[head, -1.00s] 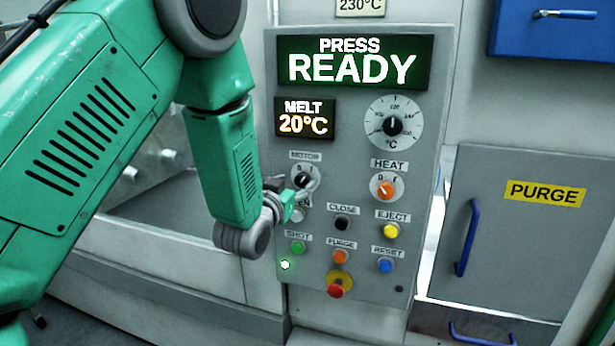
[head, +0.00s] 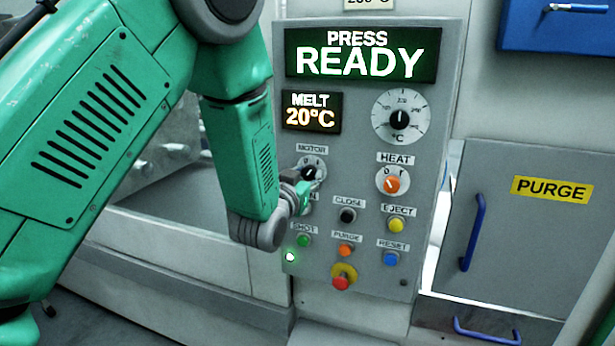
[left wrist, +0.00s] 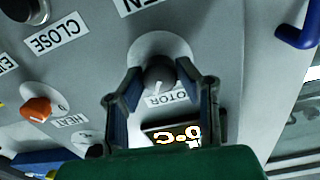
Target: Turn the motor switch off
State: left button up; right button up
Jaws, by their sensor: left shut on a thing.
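The motor switch (head: 311,172) is a dark round knob on a pale dial, under the MOTOR label near the panel's left edge. My left gripper (head: 301,186) is at this knob and partly covers its dial from below. In the left wrist view the knob (left wrist: 158,76) sits between the two dark fingers of my left gripper (left wrist: 159,88), which is shut on it. The exact way the knob's pointer faces is hard to tell. My right gripper is not in view.
The orange heat knob (head: 393,184) is to the right. Below are several push buttons, including the black CLOSE button (head: 347,215), and a red emergency button (head: 341,280). The display (head: 361,55) reads PRESS READY.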

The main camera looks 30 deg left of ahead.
pick_arm(q)
jog(key=shift+d, duration=0.2)
jog(key=n+b, duration=0.2)
jog(key=shift+a+f+n, duration=0.15)
jog(key=shift+a+n, duration=0.15)
jog(key=shift+a, duration=0.1)
jog(key=n+b, duration=0.2)
jog(key=n, duration=0.1)
jog(key=shift+d+n, duration=0.2)
jog(key=shift+n, duration=0.1)
jog(key=n+b, duration=0.2)
jog(key=shift+a+n, duration=0.1)
jog(key=shift+n, duration=0.3)
jog(key=n+b, duration=0.3)
jog(key=n, duration=0.1)
jog(key=shift+n, duration=0.4)
